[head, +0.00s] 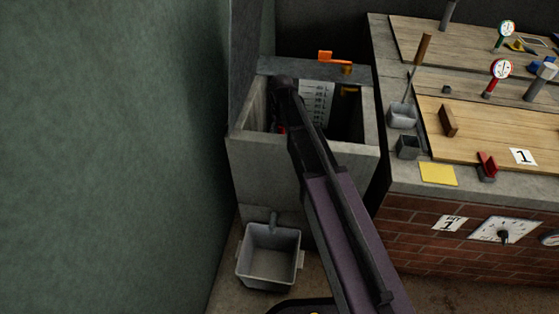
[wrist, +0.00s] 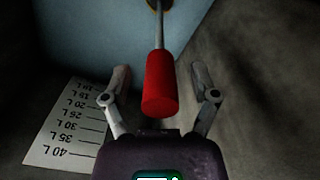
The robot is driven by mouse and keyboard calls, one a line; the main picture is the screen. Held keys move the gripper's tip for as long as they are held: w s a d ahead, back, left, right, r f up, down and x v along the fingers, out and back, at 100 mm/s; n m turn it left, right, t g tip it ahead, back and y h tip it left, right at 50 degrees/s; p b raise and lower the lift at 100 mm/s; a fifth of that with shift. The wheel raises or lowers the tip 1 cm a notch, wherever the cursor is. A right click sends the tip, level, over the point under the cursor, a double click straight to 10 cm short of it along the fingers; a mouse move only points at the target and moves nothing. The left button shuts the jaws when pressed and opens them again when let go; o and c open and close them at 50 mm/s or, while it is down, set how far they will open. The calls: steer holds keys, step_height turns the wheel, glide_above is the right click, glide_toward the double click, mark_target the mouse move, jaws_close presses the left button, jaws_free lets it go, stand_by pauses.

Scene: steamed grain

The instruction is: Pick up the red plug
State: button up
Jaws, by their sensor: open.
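The red plug (wrist: 161,84) is a red cylinder on a thin grey rod in the wrist view. The rod runs up to a brass-coloured fitting at the top edge. My gripper (wrist: 160,76) is open, with one finger on each side of the red cylinder and a visible gap on both sides. In the head view my arm reaches into the grey stone tank (head: 262,154), and a small bit of red shows beside the arm inside it. My gripper is hidden there by the arm and the tank.
A litre scale (wrist: 68,125) is on the tank's inside wall, left of my gripper. An orange handle (head: 334,58) sits at the tank's back rim. A grey bucket (head: 269,257) stands below the tank. A brick-fronted counter (head: 420,228) with gauges stands to the right; a green wall (head: 110,150) is left.

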stand_by(0.3)
jaws_close()
steer(key=shift+r, duration=0.2)
step_height(320, 180, up, 10)
steer(key=p, duration=1)
steer(key=shift+f, duration=0.2)
stand_by(0.6)
steer(key=shift+r+p, duration=2.1)
